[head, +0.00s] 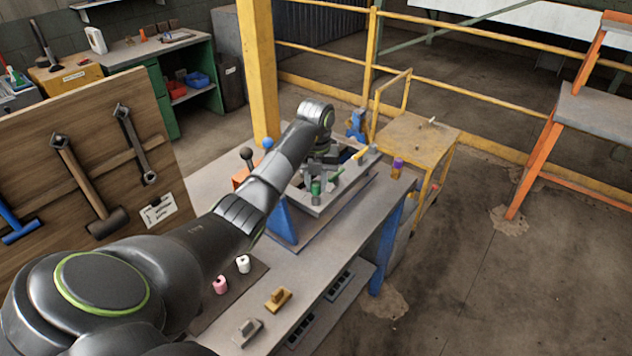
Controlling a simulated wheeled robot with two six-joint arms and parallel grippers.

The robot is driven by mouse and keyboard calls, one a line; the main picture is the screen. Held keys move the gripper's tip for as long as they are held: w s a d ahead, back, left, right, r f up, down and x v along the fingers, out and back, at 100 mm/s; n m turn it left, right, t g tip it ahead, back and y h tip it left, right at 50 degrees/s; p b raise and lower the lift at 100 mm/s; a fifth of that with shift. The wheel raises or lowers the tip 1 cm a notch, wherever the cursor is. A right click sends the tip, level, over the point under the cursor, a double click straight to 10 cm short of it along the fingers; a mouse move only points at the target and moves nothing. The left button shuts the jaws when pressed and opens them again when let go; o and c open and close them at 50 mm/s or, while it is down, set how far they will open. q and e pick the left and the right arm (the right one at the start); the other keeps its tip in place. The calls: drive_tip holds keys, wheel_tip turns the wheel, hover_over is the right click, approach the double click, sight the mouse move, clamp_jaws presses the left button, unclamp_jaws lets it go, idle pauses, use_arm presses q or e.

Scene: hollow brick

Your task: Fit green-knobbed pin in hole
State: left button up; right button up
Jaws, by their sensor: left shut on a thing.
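My left gripper (322,174) is over the grey hollow block (345,197) on the workbench, with its fingers pointing down. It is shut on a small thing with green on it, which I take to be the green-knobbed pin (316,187). The pin is at the near side of the block's top. A second green piece (338,172) shows just right of the fingers; I cannot tell what it is. The holes in the block are too small or too covered by my gripper to make out. I cannot tell whether the pin's lower end is in a hole. My right gripper is not in view.
The block rests on a blue stand (283,222). A purple-topped piece (397,166) stands at the bench's right edge. Pink (220,284) and white (243,263) pieces lie on a dark mat. A yellow-brown piece (278,299) is at the front. A tool board (90,160) stands left.

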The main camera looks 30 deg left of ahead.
use_arm(q)
drive_tip(key=shift+f, duration=0.45)
drive_tip(key=o, duration=1.1)
drive_tip(key=shift+c, duration=0.2)
